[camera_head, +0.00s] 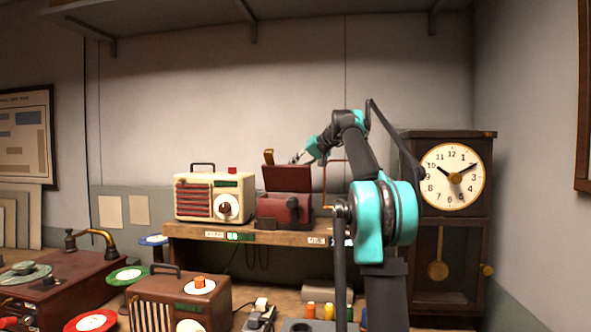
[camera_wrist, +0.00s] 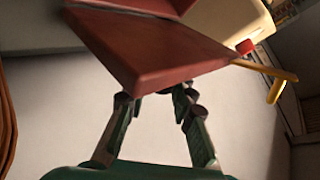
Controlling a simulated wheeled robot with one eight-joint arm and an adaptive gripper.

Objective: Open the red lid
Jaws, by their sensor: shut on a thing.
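The red lid (camera_head: 286,179) stands raised, close to upright, above its dark red box (camera_head: 275,210) on the wooden shelf. A brass piece (camera_head: 268,157) sticks up at the lid's top edge. My gripper (camera_head: 298,158) is at the lid's top right edge, partly hidden behind it. In the wrist view the lid (camera_wrist: 165,45) fills the upper middle, and my fingertips (camera_wrist: 158,96) meet its near edge. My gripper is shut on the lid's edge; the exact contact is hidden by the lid. The brass piece (camera_wrist: 278,88) shows at right there.
A cream radio (camera_head: 215,197) stands just left of the box on the shelf (camera_head: 195,230). A tall clock (camera_head: 440,225) stands to the right, close to my arm. A brown radio (camera_head: 178,302) and coloured reels sit lower. The wall above is clear.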

